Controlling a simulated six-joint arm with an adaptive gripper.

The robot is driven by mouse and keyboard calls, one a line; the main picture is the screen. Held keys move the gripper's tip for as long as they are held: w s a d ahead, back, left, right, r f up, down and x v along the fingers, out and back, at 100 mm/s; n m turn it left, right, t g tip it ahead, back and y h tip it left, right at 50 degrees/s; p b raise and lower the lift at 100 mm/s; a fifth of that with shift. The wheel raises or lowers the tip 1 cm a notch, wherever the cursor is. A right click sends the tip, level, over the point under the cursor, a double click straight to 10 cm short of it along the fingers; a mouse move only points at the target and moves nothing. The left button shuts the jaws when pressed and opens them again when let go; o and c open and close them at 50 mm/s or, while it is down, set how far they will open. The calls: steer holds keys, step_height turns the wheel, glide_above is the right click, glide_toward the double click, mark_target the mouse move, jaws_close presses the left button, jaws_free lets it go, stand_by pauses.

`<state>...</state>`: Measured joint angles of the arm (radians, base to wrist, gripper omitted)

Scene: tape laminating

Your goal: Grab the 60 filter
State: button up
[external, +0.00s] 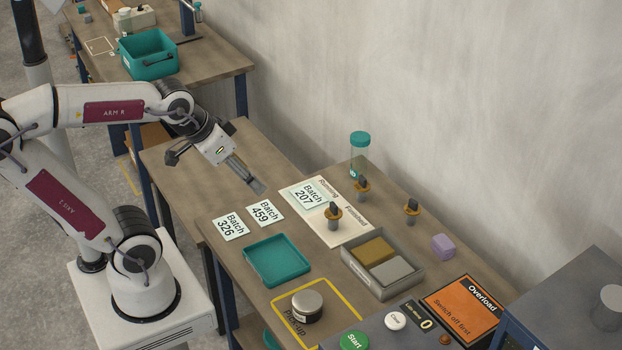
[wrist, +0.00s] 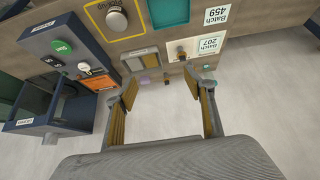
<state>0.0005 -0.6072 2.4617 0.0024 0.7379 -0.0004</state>
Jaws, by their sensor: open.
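No "60" mark is readable on anything in view. One piece (external: 333,212) is on the Running/Finished sheet, another (external: 361,188) is near the sheet's upper right edge, and the third (external: 411,209) stands on bare wood to the right. I cannot tell whether any of them is the 60 filter. My gripper (external: 258,187) hangs above the table, left of these pieces. Its fingers (wrist: 163,77) are spread apart in the wrist view, with nothing between them.
A wall runs behind.

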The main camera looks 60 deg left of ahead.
steer(key=w+f+t, duration=0.2)
steer(key=w+f, duration=0.2)
steer(key=w, duration=1)
steer(key=w+f+t, duration=0.2)
steer(key=w+f, duration=0.2)
steer(key=w, duration=1)
steer(key=w+f+t, duration=0.1)
steer(key=w+f, duration=0.6)
steer(key=f, duration=0.1)
steer(key=t, duration=0.2)
glide_toward(407, 213)
steer(key=shift+w+a+r, duration=0.1)
steer(key=shift+w+a, duration=0.1)
steer(key=shift+w, duration=0.75)
steer(key=shift+w+f, duration=0.1)
steer(key=shift+f, duration=0.65)
steer(key=shift+x, duration=1.3)
steer(key=shift+w, duration=0.1)
